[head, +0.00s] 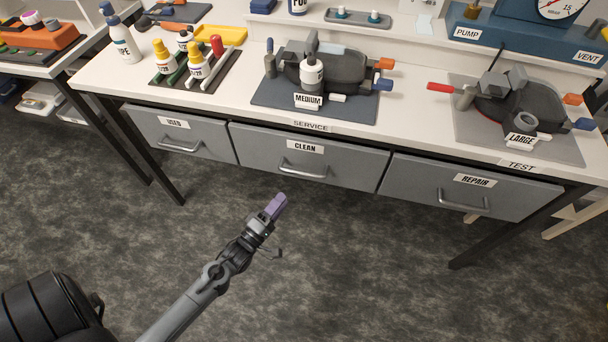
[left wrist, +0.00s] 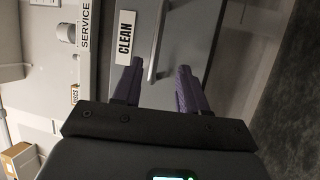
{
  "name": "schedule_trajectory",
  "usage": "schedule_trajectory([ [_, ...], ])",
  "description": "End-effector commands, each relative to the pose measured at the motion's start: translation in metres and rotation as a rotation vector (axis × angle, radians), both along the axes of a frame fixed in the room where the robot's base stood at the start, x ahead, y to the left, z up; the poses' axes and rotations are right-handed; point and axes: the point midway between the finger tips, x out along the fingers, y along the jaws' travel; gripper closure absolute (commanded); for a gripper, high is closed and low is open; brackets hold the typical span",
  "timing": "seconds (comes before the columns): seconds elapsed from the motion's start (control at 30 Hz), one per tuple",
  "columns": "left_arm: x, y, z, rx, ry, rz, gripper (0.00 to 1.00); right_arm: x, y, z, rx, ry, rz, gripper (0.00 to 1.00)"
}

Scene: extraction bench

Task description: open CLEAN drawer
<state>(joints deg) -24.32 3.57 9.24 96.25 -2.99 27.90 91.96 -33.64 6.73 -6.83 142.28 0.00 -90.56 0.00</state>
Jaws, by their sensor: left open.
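The CLEAN drawer (head: 340,162) is the grey middle drawer under the bench, and it is shut. Its metal bar handle (head: 303,171) is below the CLEAN label (head: 305,147). My left gripper (head: 277,205) is in front of and below the drawer in the head view, apart from the handle. In the left wrist view its two purple fingers (left wrist: 160,88) are spread with nothing between them. The handle (left wrist: 156,45) shows beyond the fingertips, roughly between them, and the CLEAN label (left wrist: 125,37) is to its left. My right gripper is not in view.
The USED drawer (head: 208,142) and the REPAIR drawer (head: 420,190) flank it, both shut. The bench top (head: 415,130) above carries bottles, a MEDIUM unit (head: 335,70) and a LARGE unit (head: 515,97). The floor in front is clear.

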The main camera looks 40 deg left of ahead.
Motion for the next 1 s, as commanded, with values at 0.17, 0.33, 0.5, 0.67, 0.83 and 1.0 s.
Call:
schedule_trajectory([
  [0.17,0.016,0.0,0.006,0.001,-0.007,0.0,0.58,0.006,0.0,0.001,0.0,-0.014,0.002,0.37],
  [0.33,0.04,0.001,0.01,0.002,-0.008,-0.001,0.58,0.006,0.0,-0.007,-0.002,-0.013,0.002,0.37],
  [0.5,0.068,0.003,0.015,0.003,-0.008,-0.002,0.58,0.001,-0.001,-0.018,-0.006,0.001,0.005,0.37],
  [0.67,0.089,0.004,0.019,0.003,-0.006,-0.001,0.58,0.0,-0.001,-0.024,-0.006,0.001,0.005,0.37],
  [0.83,0.103,0.004,0.022,0.001,-0.004,-0.001,0.58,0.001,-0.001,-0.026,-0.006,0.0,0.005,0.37],
  [1.0,0.107,0.005,0.023,0.001,-0.004,-0.001,0.58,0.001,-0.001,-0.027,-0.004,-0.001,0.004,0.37],
])
